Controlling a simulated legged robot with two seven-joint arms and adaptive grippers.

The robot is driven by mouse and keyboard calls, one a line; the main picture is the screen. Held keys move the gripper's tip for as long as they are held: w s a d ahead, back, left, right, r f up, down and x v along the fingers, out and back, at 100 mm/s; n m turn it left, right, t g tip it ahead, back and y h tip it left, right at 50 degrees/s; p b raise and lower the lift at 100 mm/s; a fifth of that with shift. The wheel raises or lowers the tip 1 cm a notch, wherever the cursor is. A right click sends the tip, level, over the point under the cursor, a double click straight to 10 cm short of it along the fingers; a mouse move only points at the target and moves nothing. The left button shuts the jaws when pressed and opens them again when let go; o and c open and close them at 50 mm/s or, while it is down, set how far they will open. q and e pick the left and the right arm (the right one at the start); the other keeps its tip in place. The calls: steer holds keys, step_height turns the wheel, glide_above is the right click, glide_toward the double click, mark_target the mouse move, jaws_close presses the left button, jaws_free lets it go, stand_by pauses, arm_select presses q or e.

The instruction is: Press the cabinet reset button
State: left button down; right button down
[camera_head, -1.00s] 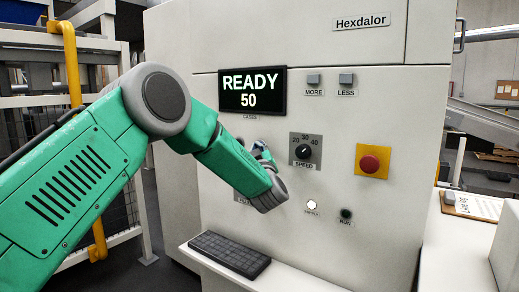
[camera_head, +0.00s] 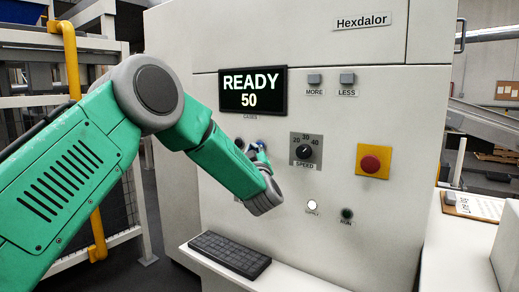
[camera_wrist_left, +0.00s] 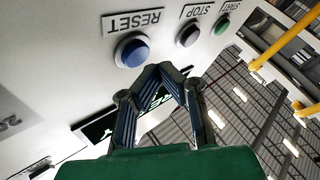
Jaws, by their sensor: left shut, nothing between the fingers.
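The reset button (camera_wrist_left: 132,50) is a round blue cap in a light ring, beside an upside-down RESET label on the pale cabinet in the left wrist view. A bit of its blue shows in the head view (camera_head: 262,145). My left gripper (camera_wrist_left: 162,70) has its fingertips together, with nothing between them. The fingertips are close to the reset button, just to its right and below in the wrist picture. Whether they touch the panel cannot be told. In the head view my left gripper (camera_head: 257,156) is mostly hidden behind my wrist. My right gripper is not in view.
The black stop button (camera_wrist_left: 188,35) and green start button (camera_wrist_left: 222,25) are in line with reset. The speed dial (camera_head: 304,151) and red button on a yellow plate (camera_head: 371,164) are to the right. A keyboard (camera_head: 229,255) lies on the shelf below.

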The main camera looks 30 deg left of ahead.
arm_select(q)
steer(key=shift+s+a, duration=0.15)
steer(key=shift+s, duration=2.3)
